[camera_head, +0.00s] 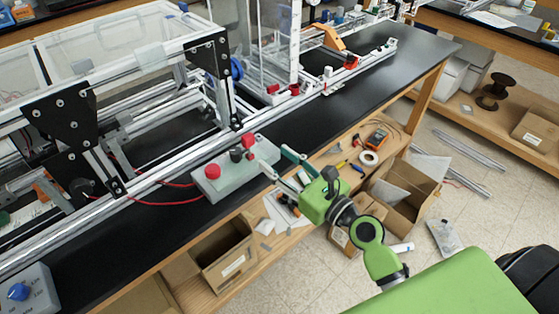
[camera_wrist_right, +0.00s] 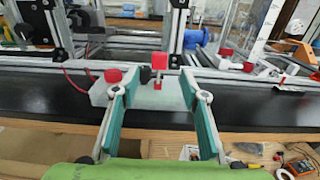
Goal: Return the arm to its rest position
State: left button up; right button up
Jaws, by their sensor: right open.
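My right arm reaches in from the lower right of the head view. Its green-and-teal right gripper (camera_head: 277,161) is at the bench's front edge, close to a pale box with red knobs (camera_head: 213,190). The gripper is open, with nothing held between its fingers. In the right wrist view, the teal fingers (camera_wrist_right: 158,85) stand apart in front of the same pale box (camera_wrist_right: 172,97). A red knob (camera_wrist_right: 113,76) and a red block (camera_wrist_right: 160,60) show on top of it. Whether the fingertips touch the box is unclear. My left gripper is in neither view.
An aluminium extrusion frame (camera_head: 150,176) fills the left of the black bench (camera_head: 340,108). Below are a wooden shelf with tools, including an orange meter (camera_head: 377,138), and open cardboard boxes (camera_head: 228,258). Open floor (camera_head: 480,215) lies to the right.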

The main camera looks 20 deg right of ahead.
dwell(0.4)
jog(key=s+f+n+g+h, duration=0.1)
jog(key=s+f+n+g, duration=0.25)
jog(key=f, duration=0.85)
jog(key=s+d+f+n+g+h, duration=0.15)
jog(key=f+n, duration=0.35)
jog(key=f, duration=0.8)
jog(key=s+f+n+g+h, duration=0.1)
jog(key=s+f+n+g, duration=0.3)
jog(key=f, duration=0.8)
jog(key=s+f+n+g+h, duration=0.1)
jog(key=s+f+n+g, duration=0.1)
jog(key=s+f+n, duration=1)
jog(key=s+d+f+n+g+h, duration=0.1)
jog(key=s+f+n, duration=0.4)
jog(key=s, duration=0.6)
jog(key=s+d+f+n+g, duration=0.1)
jog(key=s+f+n+g, duration=0.3)
jog(key=s, duration=0.7)
notch_tip(320, 180, down, 2)
jog(key=shift+s+d+f+n+h, duration=0.25)
jog(key=shift+d+n+h, duration=0.1)
jog(key=shift+n, duration=0.2)
